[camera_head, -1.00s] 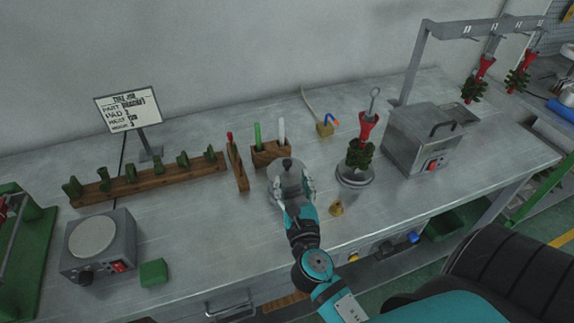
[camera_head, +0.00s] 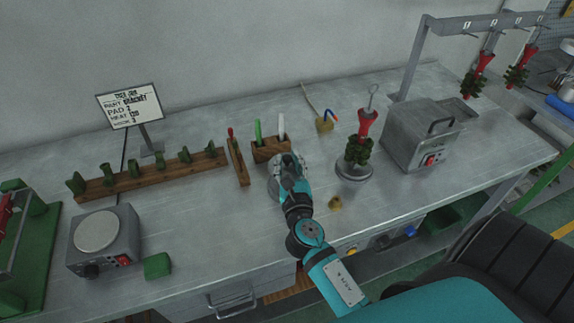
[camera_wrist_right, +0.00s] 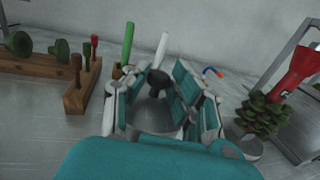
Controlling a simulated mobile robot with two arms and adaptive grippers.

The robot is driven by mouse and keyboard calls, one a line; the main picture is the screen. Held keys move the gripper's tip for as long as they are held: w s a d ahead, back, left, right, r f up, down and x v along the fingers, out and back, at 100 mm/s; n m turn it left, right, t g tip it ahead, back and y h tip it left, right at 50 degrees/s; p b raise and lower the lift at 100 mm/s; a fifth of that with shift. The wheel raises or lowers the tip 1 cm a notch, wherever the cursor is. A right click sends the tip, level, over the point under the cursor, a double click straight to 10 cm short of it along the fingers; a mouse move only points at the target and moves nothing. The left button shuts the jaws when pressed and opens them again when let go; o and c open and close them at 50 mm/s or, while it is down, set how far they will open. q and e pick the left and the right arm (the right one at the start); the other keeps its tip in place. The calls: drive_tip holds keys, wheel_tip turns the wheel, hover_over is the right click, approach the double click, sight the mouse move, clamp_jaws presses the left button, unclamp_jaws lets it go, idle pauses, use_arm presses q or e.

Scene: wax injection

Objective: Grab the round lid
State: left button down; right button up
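The round lid (camera_wrist_right: 149,114) is grey with a black knob (camera_wrist_right: 158,80). In the right wrist view it lies between the two fingers of my right gripper (camera_wrist_right: 158,100). The fingers stand apart on either side of the knob, with no clear contact on it. In the head view my right gripper (camera_head: 289,168) covers most of the lid, and a grey rounded edge (camera_head: 273,188) shows at its left. What lies under the lid is mostly hidden. My left gripper is not in view.
Behind the gripper stands a wooden block (camera_head: 264,151) with a green and a white stick. A narrow wooden rack (camera_head: 239,168) is to its left. A green wax tree with a red top (camera_head: 359,150) stands to the right.

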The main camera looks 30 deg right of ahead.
clamp_jaws()
